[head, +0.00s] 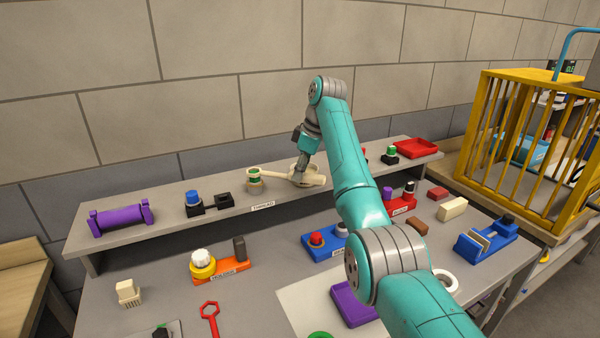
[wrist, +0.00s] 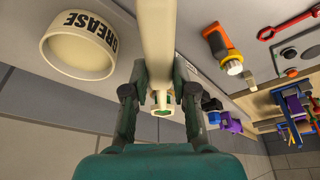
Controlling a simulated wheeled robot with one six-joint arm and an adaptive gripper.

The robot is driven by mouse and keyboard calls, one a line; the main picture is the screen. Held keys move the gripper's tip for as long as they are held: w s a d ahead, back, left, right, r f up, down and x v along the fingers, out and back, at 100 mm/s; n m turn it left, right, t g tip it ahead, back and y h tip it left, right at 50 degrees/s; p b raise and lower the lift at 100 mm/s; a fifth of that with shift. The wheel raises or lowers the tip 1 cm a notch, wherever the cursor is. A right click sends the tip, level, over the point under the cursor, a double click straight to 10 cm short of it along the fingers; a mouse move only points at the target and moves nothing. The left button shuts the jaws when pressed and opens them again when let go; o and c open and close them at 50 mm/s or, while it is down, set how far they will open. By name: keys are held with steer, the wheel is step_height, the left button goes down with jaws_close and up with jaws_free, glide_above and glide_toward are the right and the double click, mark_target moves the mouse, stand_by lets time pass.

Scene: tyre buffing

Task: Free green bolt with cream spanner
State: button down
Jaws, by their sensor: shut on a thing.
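The cream spanner (head: 280,176) lies level above the back shelf in the head view. Its shaft (wrist: 157,40) runs between my fingers in the wrist view. My gripper (head: 301,178) is shut on it, near the end away from the bolt; the fingers also show in the wrist view (wrist: 158,92). The green bolt (head: 253,170) stands on a tan base at the left end of the spanner. The spanner's head appears to be around the bolt, with green showing at it in the wrist view (wrist: 163,113). The exact fit is too small to tell.
A cream grease tub (wrist: 80,50) is close beside my gripper. A red tray (head: 416,148) is at the shelf's right end.

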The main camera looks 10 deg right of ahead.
steer(key=shift+r, duration=0.9)
stand_by(0.9)
steer(key=shift+r, duration=1.35)
steer(key=c, duration=1.7)
jaws_free()
jaws_close()
steer(key=shift+a, duration=0.1)
